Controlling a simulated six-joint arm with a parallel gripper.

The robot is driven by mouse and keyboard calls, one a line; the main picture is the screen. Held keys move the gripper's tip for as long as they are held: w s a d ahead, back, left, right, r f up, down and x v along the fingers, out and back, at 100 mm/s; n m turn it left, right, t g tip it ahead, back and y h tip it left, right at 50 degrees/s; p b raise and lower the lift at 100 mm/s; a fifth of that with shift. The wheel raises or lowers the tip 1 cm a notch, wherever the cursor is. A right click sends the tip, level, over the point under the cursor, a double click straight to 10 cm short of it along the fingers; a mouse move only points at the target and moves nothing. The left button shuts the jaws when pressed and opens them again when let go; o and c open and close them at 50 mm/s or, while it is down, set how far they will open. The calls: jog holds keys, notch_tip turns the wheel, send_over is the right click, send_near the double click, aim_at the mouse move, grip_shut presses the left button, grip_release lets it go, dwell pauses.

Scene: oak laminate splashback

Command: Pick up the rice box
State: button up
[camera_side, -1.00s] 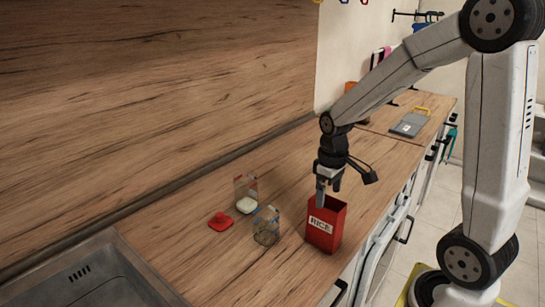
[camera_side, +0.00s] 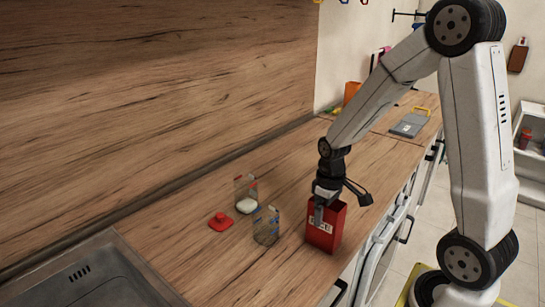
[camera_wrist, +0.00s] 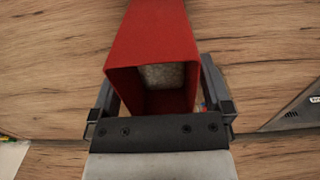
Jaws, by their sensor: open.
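The rice box (camera_side: 325,236) is a red, open-topped box with a white label, standing upright on the wooden counter near its front edge. The wrist view looks down into the box (camera_wrist: 150,40), with pale rice at the bottom. My gripper (camera_side: 320,212) is lowered over the top of the box, its near finger in front of the label. In the wrist view my gripper (camera_wrist: 160,95) is open, with one finger on either side of the box. Whether the fingers touch the walls I cannot tell.
Two clear containers, one with white contents (camera_side: 246,203) and one darker (camera_side: 266,228), stand left of the box. A red lid (camera_side: 220,221) lies beside them. A sink (camera_side: 95,275) is at lower left. A grey board (camera_side: 409,125) lies at the counter's far end.

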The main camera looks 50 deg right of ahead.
dwell(0.4)
grip_shut()
jog(key=shift+r, duration=0.15)
jog(key=shift+r, duration=4.85)
